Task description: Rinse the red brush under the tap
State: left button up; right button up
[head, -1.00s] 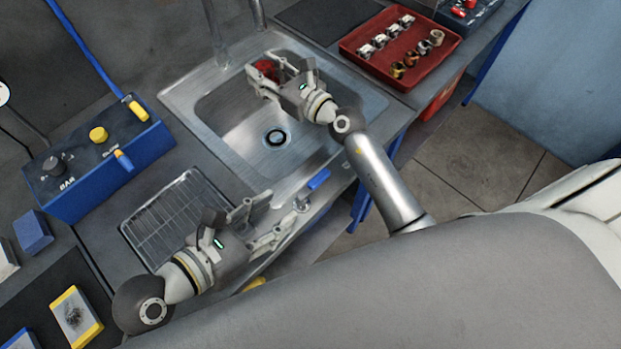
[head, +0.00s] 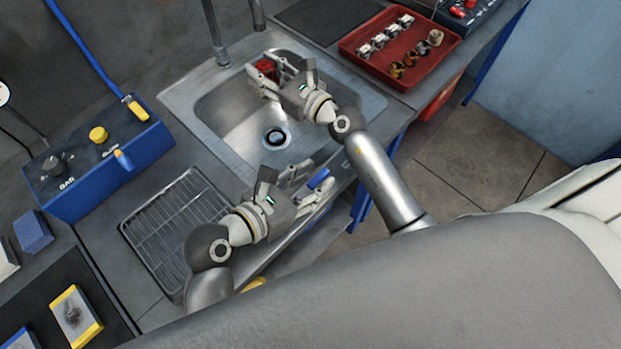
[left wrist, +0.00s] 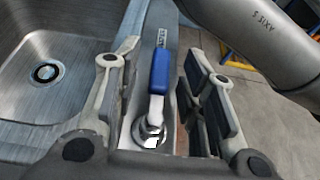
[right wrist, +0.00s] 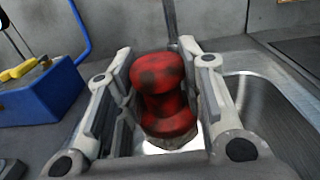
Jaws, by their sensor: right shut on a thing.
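The red brush (head: 267,68), red with dark smudges, is held over the back of the sink basin. My right gripper (head: 267,80) is shut on it; the right wrist view shows the red brush (right wrist: 162,90) upright between the fingers. The tap's grey pipes (head: 216,35) rise at the back of the sink; I see no water running. A blue-handled lever (head: 319,179) stands at the sink's front edge. My left gripper (head: 312,180) is open there, and in the left wrist view the lever (left wrist: 159,72) lies between its spread fingers, apart from both.
The steel sink (head: 235,135) has a round drain (head: 276,138). A wire rack (head: 170,225) and a blue control box (head: 100,160) are at left. A red tray (head: 365,75) of small parts stands at the back right. The floor (head: 480,160) right of the bench is clear.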

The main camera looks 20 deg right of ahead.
pick_arm(q)
jog(key=shift+d, duration=0.15)
grip_shut()
dwell(0.4)
jog(key=shift+s+m+g+h, duration=0.2)
jog(key=shift+m+g+h, duration=0.05)
jog(key=shift+m+g, duration=0.65)
jog(key=shift+s+m+g+h, duration=0.15)
jog(key=shift+m+g+h, duration=0.1)
jog(key=shift+m+g, duration=0.65)
grip_release()
